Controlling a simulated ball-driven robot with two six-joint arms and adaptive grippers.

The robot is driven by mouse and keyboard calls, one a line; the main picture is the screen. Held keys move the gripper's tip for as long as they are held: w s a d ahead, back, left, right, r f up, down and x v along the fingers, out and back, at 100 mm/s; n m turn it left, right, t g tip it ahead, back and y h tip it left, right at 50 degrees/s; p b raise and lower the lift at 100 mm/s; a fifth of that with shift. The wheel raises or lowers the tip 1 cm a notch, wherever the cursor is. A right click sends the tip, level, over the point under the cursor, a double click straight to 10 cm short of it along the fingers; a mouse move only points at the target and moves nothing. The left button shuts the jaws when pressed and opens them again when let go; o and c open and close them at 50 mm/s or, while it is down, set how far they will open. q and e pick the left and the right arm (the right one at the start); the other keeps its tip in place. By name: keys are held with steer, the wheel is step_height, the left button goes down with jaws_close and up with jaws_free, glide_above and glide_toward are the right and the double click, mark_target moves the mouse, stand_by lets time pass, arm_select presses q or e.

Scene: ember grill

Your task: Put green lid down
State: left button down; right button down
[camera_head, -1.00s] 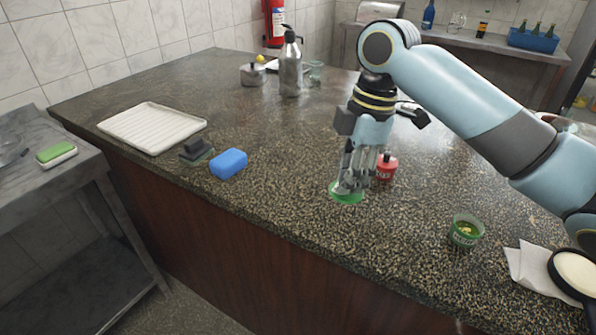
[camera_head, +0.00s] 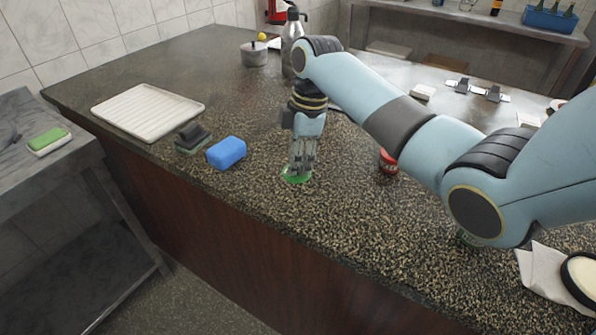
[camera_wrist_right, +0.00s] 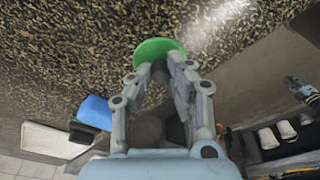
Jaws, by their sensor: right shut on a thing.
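The green lid (camera_head: 297,181) is a flat round disc low at the counter top, left of the red container. My right gripper (camera_head: 299,170) points down and is shut on the lid. In the right wrist view the lid (camera_wrist_right: 160,48) sits at the fingertips (camera_wrist_right: 165,66) with its flat face across them. I cannot tell whether the lid touches the counter. My left gripper is not in the head view; a small jointed part at the wrist view's right edge (camera_wrist_right: 303,88) may be it, too small to read.
A blue block (camera_head: 227,152) and a dark sponge-like block (camera_head: 192,138) lie left of the lid; a white ribbed tray (camera_head: 148,108) lies beyond. The red container (camera_head: 388,163) is right. Speckled counter (camera_head: 270,205) is clear in front, ending at its front edge.

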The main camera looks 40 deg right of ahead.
mark_target(298, 174)
step_height(298, 174, down, 3)
steer(key=shift+a+r, duration=0.1)
steer(key=shift+r, duration=0.05)
steer(key=shift+f, duration=0.35)
steer(key=shift+s+f, duration=0.1)
steer(key=shift+f, duration=0.05)
steer(key=c, duration=1.3)
jaws_free()
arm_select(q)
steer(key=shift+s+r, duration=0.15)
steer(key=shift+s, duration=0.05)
arm_select(e)
steer(key=shift+o, duration=0.2)
steer(key=shift+r, duration=0.4)
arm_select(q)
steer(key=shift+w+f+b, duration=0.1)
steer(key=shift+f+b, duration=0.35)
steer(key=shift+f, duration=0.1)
arm_select(e)
step_height(298, 174, up, 11)
steer(key=d, duration=0.1)
steer(key=shift+s+d+r, duration=0.2)
steer(key=shift+s+d, duration=0.1)
steer(key=shift+d, duration=0.1)
steer(key=shift+f, duration=0.1)
